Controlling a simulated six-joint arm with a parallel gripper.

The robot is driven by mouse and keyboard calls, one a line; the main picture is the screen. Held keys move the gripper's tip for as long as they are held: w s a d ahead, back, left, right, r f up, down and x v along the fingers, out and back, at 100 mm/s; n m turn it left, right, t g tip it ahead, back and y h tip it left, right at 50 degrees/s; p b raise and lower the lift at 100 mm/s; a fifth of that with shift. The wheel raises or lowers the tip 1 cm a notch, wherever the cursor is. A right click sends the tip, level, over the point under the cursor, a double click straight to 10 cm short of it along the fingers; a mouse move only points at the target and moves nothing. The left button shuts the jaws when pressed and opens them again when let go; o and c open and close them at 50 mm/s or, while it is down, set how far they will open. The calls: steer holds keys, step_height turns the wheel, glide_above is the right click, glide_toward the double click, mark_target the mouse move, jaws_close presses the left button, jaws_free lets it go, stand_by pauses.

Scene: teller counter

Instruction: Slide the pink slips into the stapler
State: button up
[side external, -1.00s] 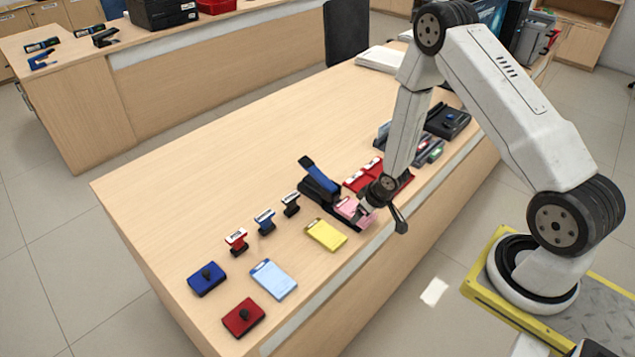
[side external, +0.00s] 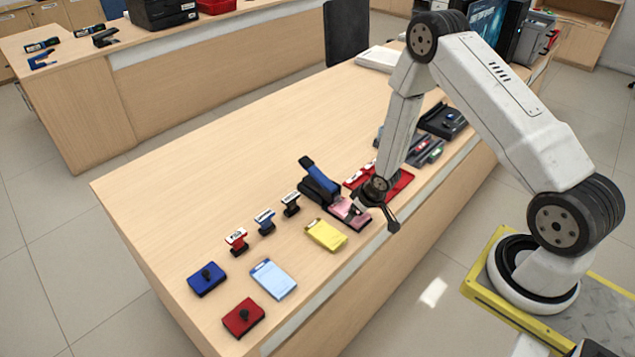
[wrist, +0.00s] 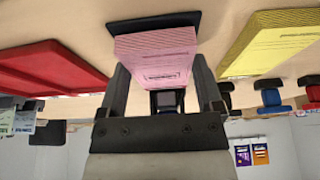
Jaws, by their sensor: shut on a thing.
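The pink slips (side external: 347,211) are a stack near the counter's front edge, beside the stapler. In the wrist view the stack (wrist: 156,58) lies between my two fingers, with a printed label box facing the camera. My gripper (side external: 362,210) is shut on the slips; it also shows in the wrist view (wrist: 161,82). The stapler (side external: 320,182) is black with a raised blue top arm, its jaw open. A dark flat plate (wrist: 155,21) shows at the slips' edge in the wrist view. The side view does not show clearly whether the slips are inside the jaw.
A yellow pad (side external: 326,234) lies left of the slips, and a red tray (side external: 398,184) lies to the right. Several small stamps (side external: 265,222) stand left of the stapler. A blue pad (side external: 273,279) and ink pads lie farther left. The counter behind the stapler is clear.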

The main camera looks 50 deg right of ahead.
steer(key=shift+w, duration=1)
stand_by(0.8)
steer(key=o, duration=1)
steer(key=shift+o, duration=0.2)
steer(key=shift+r, duration=0.2)
steer(key=shift+r, duration=3.35)
